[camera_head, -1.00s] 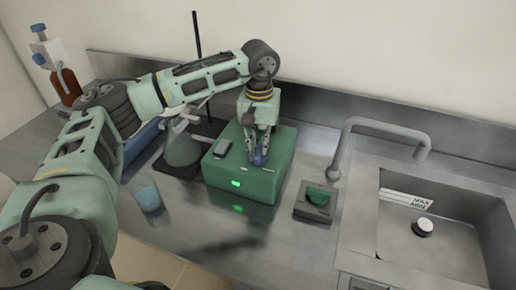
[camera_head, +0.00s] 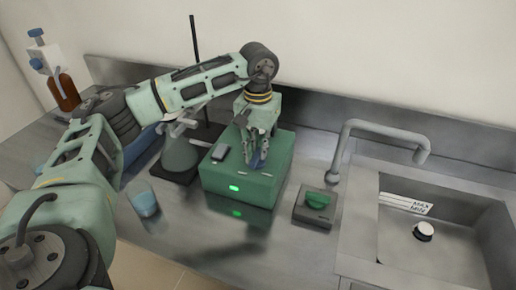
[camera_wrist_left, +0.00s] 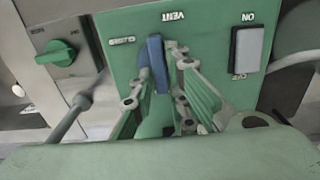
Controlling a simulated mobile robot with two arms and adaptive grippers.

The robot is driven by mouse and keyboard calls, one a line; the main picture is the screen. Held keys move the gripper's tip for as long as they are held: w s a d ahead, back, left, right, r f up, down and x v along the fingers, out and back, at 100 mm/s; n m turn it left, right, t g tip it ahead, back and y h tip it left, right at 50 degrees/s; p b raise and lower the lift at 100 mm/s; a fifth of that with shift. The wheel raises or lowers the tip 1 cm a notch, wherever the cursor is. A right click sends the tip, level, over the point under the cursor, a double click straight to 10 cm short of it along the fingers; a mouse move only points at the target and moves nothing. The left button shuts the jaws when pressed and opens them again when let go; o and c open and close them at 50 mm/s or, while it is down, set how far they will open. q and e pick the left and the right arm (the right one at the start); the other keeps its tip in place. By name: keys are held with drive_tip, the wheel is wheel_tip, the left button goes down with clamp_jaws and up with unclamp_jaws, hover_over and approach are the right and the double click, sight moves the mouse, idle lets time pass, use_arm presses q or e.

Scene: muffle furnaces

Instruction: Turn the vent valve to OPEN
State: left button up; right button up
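The vent valve is a blue handle (camera_wrist_left: 157,62) on the green furnace box (camera_head: 225,183). In the wrist view the box's lettering is upside down. The handle stands near the VENT label, with CLOSED to its left; no OPEN label is readable. My left gripper (camera_head: 257,164) points down at the box, and its fingers (camera_wrist_left: 158,73) lie on either side of the handle, close to it. Whether both fingers press on it is unclear. The fingers partly hide the handle in the head view (camera_head: 260,159). My right gripper is not in view.
A grey switch (camera_head: 220,152) is on the box's top. A green knob (camera_head: 318,200) on a grey base is right of the box, before the tap (camera_head: 385,130) and sink. A flask (camera_head: 180,155) on a stand and a blue beaker (camera_head: 145,203) are left. The front counter is clear.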

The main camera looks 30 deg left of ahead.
sight(258, 152)
use_arm(q)
drive_tip(key=shift+o, duration=1.4)
drive_tip(key=shift+r, duration=0.2)
wheel_tip(258, 152, up, 12)
drive_tip(key=shift+f, duration=0.2)
